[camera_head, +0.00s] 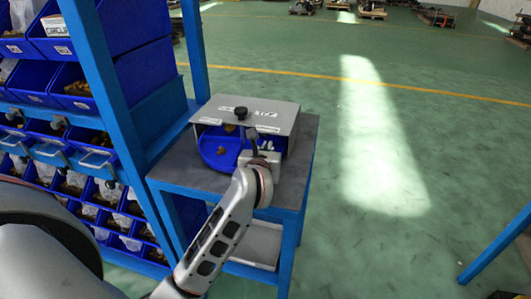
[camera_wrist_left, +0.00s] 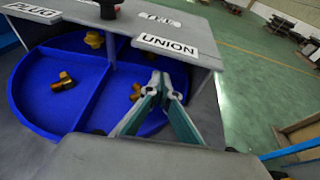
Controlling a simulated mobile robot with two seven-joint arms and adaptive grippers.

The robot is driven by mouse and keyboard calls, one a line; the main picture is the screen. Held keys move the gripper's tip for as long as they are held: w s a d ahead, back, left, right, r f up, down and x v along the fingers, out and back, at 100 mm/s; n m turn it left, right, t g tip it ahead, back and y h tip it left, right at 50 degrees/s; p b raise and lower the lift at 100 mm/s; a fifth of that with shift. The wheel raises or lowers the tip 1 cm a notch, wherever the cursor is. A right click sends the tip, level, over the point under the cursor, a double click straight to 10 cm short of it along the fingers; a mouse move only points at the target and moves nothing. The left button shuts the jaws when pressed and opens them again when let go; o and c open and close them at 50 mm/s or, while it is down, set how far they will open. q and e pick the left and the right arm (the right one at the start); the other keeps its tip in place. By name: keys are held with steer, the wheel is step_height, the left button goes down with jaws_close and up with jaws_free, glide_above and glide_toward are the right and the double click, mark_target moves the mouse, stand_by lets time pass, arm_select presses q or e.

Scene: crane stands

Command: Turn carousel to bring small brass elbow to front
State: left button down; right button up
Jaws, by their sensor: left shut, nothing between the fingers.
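The carousel is a round blue tray with dividers (camera_head: 211,153), partly under a grey cover (camera_head: 262,115) with a black knob on top. In the left wrist view the tray (camera_wrist_left: 30,96) holds a brass fitting (camera_wrist_left: 63,82) in its left compartment, a yellow-brass piece (camera_wrist_left: 94,39) at the back and another brass piece (camera_wrist_left: 136,92) beside my fingers. I cannot tell which is the small elbow. My left gripper (camera_head: 252,137) is shut and empty; its fingertips (camera_wrist_left: 160,77) are over the tray's right part, below the UNION label. My right gripper is not in view.
The carousel stands on a grey-topped blue table (camera_head: 180,168). A blue rack with bins (camera_head: 128,75) of parts stands close on the left. A lower shelf holds a pale tray (camera_head: 256,240).

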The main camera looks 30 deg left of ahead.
mark_target(272, 136)
arm_select(q)
steer(key=shift+x, duration=0.95)
steer(key=shift+w, duration=0.15)
steer(key=shift+w+n+g+y, duration=0.3)
steer(key=shift+w+n+y, duration=0.2)
steer(key=shift+n+y, duration=0.35)
steer(key=shift+w+b, duration=0.2)
steer(key=shift+b, duration=0.1)
steer(key=shift+w+a, duration=0.2)
steer(key=shift+w, duration=0.5)
steer(key=shift+w+a+b, duration=0.25)
steer(key=shift+w+b, duration=0.05)
steer(key=shift+w, duration=0.3)
steer(key=shift+w+a, duration=0.1)
steer(key=shift+w, duration=0.1)
